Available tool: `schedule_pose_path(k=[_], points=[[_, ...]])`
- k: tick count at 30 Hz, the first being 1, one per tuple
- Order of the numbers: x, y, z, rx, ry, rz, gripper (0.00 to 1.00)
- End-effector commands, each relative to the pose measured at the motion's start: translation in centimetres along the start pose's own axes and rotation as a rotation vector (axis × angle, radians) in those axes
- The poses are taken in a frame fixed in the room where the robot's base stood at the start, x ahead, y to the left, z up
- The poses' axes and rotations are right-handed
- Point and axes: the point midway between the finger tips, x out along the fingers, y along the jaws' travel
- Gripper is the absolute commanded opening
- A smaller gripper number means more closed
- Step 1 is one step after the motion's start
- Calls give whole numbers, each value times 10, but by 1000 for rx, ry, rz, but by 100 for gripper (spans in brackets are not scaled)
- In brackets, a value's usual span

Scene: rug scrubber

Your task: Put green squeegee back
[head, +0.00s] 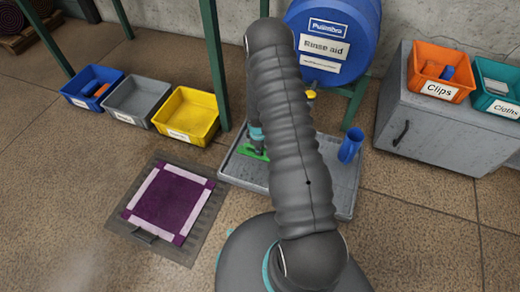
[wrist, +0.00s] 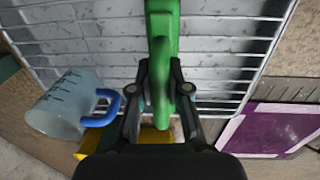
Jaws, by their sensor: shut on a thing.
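The green squeegee (head: 252,153) shows in the head view as a small green piece over the left part of the grey tray (head: 342,200). My arm hides much of that area. In the wrist view the green squeegee (wrist: 161,30) runs up the middle between the two black fingers. My gripper (wrist: 160,78) is shut on it. Behind it is a wire grid (wrist: 225,45). I cannot tell whether the squeegee touches the grid or is held just above it.
A blue barrel (head: 345,30) is behind. Blue (head: 75,98), grey (head: 120,114) and yellow (head: 172,132) bins stand left. A purple rug (head: 170,203) lies front left.

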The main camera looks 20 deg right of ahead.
Motion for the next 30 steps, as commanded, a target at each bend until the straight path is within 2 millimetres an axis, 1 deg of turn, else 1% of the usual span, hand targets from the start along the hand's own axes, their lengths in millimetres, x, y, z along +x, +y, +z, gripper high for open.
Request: schedule_pose_path(k=[5,9,10,11,12,13,23,26,29,30], points=[[-1,1,0,0,1,1,0],[3,0,0,0,1,1,0],[2,0,0,0,1,1,21],[2,0,0,0,1,1,28],[2,0,0,0,1,1,38],[2,0,0,-1,1,1,41],[-1,0,0,-1,0,1,41],[-8,1,0,-1,1,2,41],[-24,2,-1,-2,2,4,41],[-32,2,-1,-1,3,4,41]])
